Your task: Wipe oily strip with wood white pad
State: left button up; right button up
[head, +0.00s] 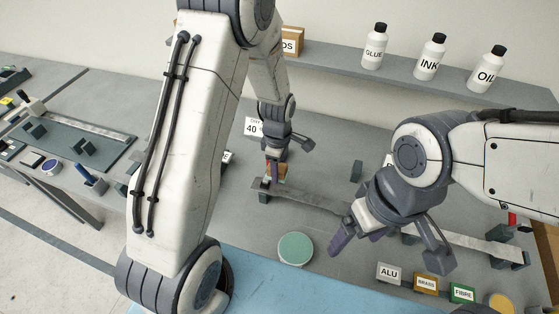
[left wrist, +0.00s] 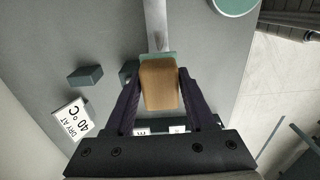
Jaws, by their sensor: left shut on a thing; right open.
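My left gripper (head: 275,172) is shut on a brown wooden block pad, which shows clearly between the dark fingers in the left wrist view (left wrist: 159,88). A teal edge shows at the block's far end; I cannot tell whether it belongs to the pad. A grey metal strip (head: 310,201) runs right from beneath the left gripper, and also shows in the left wrist view (left wrist: 156,25). The pad is over the strip's left end; contact is hidden. My right gripper (head: 390,256) is open and empty, above the bench near the strip's right end.
A round green-topped disc (head: 295,249) lies in front of the strip. Small ALU (head: 388,274), BRASS (head: 426,284) and FIBRE (head: 462,293) signs stand at front right. GLUE, INK and OIL (head: 487,70) bottles stand on the back shelf. A "40" sign (head: 252,127) stands behind the left gripper.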

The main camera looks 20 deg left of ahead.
aim_at(291, 194)
pick_arm(q)
notch_tip(291, 194, down, 2)
jog(key=shift+d+f+b, duration=0.15)
jog(key=shift+f+b, duration=0.05)
jog(key=shift+b, duration=0.7)
notch_tip(291, 194, down, 4)
jog(key=b, duration=0.3)
jog(key=shift+r, duration=0.15)
notch_tip(291, 194, down, 2)
jog(key=shift+f+b, duration=0.1)
jog(key=shift+b, duration=0.55)
jog(key=shift+d+r, duration=0.2)
jog(key=shift+d, duration=0.1)
jog(key=shift+c, duration=0.6)
jog(key=shift+d+f, duration=0.1)
jog(key=shift+d, duration=1.6)
jog(key=shift+a, duration=1.65)
jog(key=r+p, duration=0.1)
jog(key=r, duration=0.1)
jog(key=r+p, duration=0.1)
jog(key=shift+a+r+p, duration=0.35)
jog(key=shift+a+r, duration=0.05)
grip_shut()
jog(key=shift+r+p, duration=0.6)
jog(key=shift+r, duration=0.05)
jog(key=shift+r+p, duration=1.3)
jog(key=shift+r, duration=0.35)
